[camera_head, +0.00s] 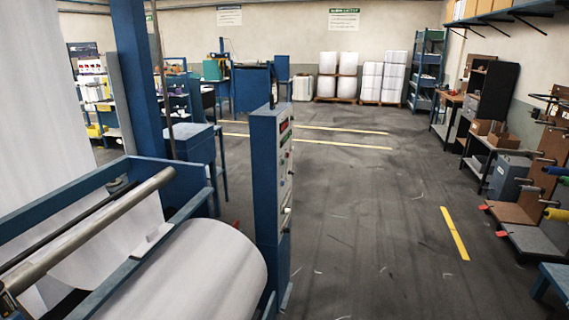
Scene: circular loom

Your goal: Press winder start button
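The winder (110,203) stands at the left, a blue frame with a steel bar and a large white fabric roll (205,275) at the near left. A tall blue and grey control cabinet (266,175) stands just right of the roll. Its narrow control panel (286,165) faces right and shows edge-on, with a red display near the top and several small knobs or buttons below. I cannot tell which one is the start button. Neither of my grippers is in view.
Open dark floor (370,230) with yellow lines lies right of the cabinet. Workbenches, a wooden rack (535,190) and a blue table corner (553,277) line the right side. White rolls on pallets (337,75) and a blue shelf (427,70) stand at the back.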

